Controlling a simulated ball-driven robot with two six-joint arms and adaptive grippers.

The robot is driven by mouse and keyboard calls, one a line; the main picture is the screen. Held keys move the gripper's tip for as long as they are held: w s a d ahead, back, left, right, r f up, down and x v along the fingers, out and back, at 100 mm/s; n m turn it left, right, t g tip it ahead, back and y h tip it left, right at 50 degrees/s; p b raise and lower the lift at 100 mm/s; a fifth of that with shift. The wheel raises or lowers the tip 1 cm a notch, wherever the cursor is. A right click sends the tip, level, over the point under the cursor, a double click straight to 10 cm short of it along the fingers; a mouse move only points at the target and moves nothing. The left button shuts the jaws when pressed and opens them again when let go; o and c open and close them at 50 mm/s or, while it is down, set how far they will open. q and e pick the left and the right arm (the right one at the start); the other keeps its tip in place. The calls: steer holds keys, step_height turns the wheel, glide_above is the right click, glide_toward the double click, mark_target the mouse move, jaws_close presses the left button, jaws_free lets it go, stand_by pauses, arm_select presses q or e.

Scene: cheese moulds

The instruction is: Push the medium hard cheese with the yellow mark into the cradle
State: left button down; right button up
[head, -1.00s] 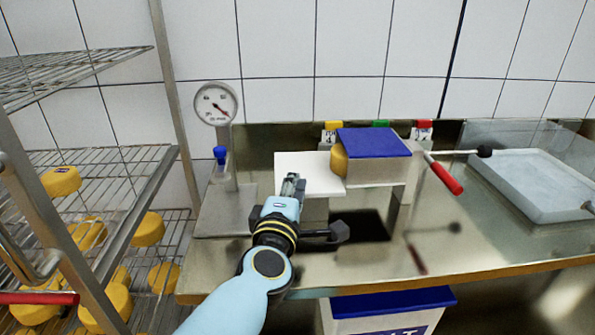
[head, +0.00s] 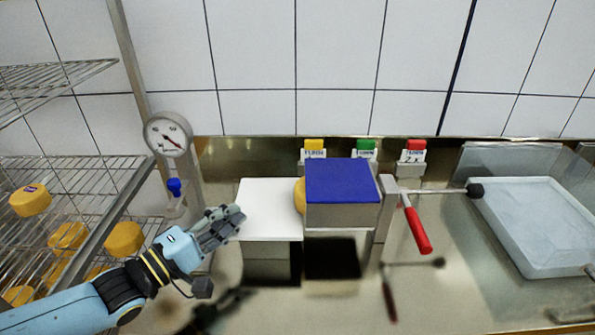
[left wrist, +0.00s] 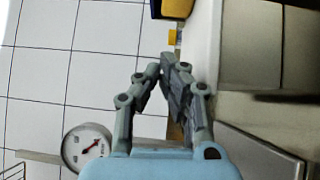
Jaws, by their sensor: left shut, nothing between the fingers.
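A yellow cheese (head: 299,196) shows as a thin strip at the right end of the white board (head: 268,208). Most of it is hidden by the blue-topped block (head: 342,185), and I see no mark on it. I cannot make out the cradle apart from this block. My left gripper (head: 238,217) is shut and empty at the left edge of the white board, apart from the cheese. Its closed fingers also show in the left wrist view (left wrist: 168,62). My right gripper is not in view.
A dial gauge (head: 168,135) stands at the left. Yellow, green and red tags (head: 365,149) line the back. A red-handled lever (head: 417,230) sticks out right of the block, before a grey tray (head: 540,225). A wire rack (head: 75,200) with several cheeses stands left.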

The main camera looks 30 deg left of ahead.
mark_target(277, 208)
arm_select(q)
steer(key=shift+m+g+h, duration=0.3)
steer(key=shift+m+g, duration=0.1)
steer(key=b+x, duration=0.1)
steer(key=x, duration=0.1)
steer(key=b+x, duration=0.1)
steer(key=x, duration=0.1)
steer(key=a+b+x, duration=0.1)
steer(key=x, duration=0.2)
steer(key=shift+w+f, duration=0.15)
steer(key=shift+f, duration=0.05)
steer(key=w+d, duration=0.2)
steer(key=shift+d+r, duration=0.1)
steer(key=shift+d, duration=0.2)
steer(key=shift+w+d, duration=0.25)
steer(key=shift+d, duration=0.15)
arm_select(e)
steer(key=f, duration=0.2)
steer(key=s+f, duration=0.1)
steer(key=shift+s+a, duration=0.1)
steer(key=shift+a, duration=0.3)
